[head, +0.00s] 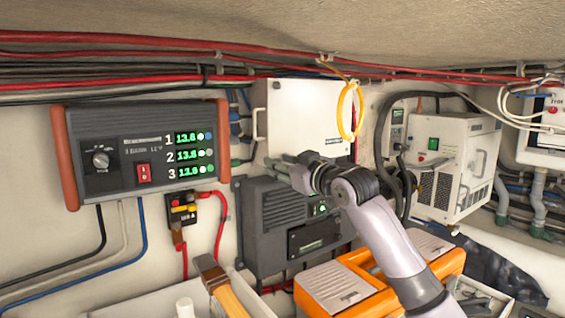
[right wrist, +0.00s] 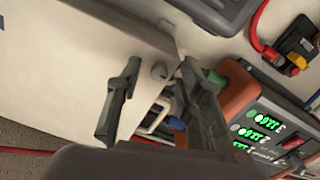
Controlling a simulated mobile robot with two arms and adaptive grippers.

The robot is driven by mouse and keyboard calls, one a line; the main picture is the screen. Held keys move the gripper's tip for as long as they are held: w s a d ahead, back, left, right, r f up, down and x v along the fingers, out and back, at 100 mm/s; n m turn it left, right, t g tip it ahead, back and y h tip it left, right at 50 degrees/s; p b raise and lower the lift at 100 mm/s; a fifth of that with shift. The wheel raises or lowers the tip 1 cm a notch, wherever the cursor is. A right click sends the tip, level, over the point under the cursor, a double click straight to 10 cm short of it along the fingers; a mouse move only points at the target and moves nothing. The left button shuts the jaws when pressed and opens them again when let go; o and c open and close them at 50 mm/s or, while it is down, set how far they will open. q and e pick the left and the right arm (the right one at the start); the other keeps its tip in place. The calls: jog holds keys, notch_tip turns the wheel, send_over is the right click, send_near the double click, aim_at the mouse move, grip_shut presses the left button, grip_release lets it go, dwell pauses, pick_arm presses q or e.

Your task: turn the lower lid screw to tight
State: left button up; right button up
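The white box (head: 308,108) hangs on the wall, and its pale lid face also fills the upper left of the right wrist view (right wrist: 70,60). A small grey round screw (right wrist: 159,70) shows near the lid's edge in the right wrist view. My right gripper (head: 281,166) is in front of the box's lower left corner in the head view. In the right wrist view its fingers (right wrist: 160,66) are spread, with the screw visible between the tips. I cannot tell whether they touch it. In the head view the gripper hides that corner. My left gripper is not in view.
A dark grey unit (head: 283,225) is mounted just below the white box. A display panel (head: 140,150) is at the left. A yellow ring (head: 342,112) hangs in front of the box. An orange case (head: 375,285) is below my right arm. Red cables (head: 180,42) run along the top.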

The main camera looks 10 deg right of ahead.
grip_shut()
dwell(0.3)
dwell(0.4)
jog(key=shift+m, duration=8.9)
grip_release()
